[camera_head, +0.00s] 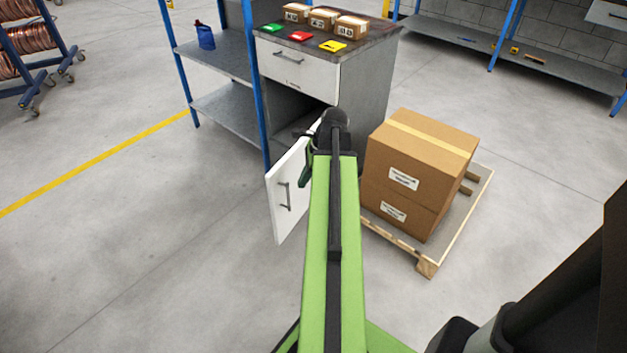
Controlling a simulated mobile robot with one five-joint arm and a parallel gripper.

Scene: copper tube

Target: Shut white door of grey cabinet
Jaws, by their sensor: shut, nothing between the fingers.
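The grey cabinet (369,95) stands at the top centre with its lower compartment open and dark inside. Its white door (277,205) stands swung out towards me, with a grey bar handle on the face turned to the left. My green arm reaches forward up the middle and covers part of the door's right side. My gripper (304,180) shows as a small dark green part beside the door's right side, at the arm's left edge. It is shut and empty. Its fingertips are mostly hidden, and I cannot tell whether they touch the door.
Cardboard boxes (420,165) on a wooden pallet (455,235) stand close right of my arm. A blue-framed shelf (225,105) adjoins the cabinet on the left. A shut white drawer (320,78) sits above the opening. The floor left of the door is clear.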

